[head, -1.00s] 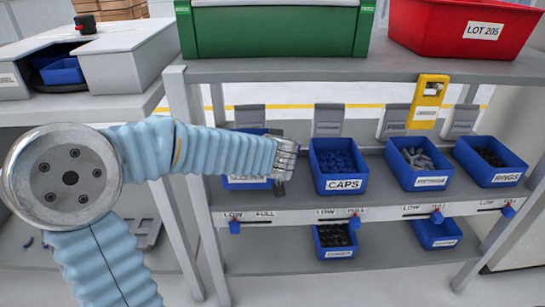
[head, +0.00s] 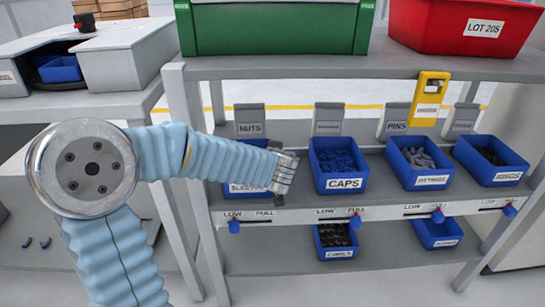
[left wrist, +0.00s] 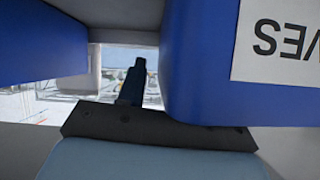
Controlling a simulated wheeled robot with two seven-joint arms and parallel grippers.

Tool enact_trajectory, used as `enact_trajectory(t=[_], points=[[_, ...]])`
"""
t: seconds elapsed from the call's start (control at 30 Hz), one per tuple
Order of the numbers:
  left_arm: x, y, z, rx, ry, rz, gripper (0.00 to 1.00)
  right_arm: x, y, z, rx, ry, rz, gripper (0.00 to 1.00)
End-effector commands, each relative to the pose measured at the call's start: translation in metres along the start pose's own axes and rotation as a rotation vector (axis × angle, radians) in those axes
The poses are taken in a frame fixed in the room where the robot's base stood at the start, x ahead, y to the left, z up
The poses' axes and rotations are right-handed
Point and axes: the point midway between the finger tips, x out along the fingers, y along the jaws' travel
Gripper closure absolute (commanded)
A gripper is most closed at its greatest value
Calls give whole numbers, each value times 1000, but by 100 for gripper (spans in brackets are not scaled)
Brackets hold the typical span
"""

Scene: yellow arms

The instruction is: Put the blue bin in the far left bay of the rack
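A blue bin (head: 232,188) is at the far left bay of the rack's middle shelf, under the NUTS tag (head: 250,127). My left forearm hides most of it; part of its label shows. My left gripper (head: 284,172) is at its right side, beside the CAPS bin (head: 347,184). In the left wrist view a dark gripper finger (left wrist: 133,82) stands in the gap beside a labelled blue bin (left wrist: 200,85), with another blue bin (left wrist: 40,45) at left. Whether the fingers grip anything is hidden. My right gripper is not in view.
The rack (head: 300,219) holds further blue bins, including a fittings bin (head: 432,181) and a RINGS bin (head: 507,176). Lower bins (head: 335,254) stand beneath. A green crate (head: 280,28) and a red bin (head: 425,40) are on top. A bench (head: 110,103) is at left.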

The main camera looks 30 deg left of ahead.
Motion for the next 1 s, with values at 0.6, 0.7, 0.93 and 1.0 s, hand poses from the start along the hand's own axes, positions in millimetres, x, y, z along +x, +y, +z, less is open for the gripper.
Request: enact_trajectory(t=[0.6,0.7,0.93,1.0], points=[[-57,0,-3,-1,6,2,66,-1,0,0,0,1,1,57],[-80,0,-4,-1,5,3,66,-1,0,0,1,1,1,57],[-115,0,-3,-1,2,0,66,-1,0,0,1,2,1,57],[-119,0,-2,-1,1,0,66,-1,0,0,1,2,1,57]])
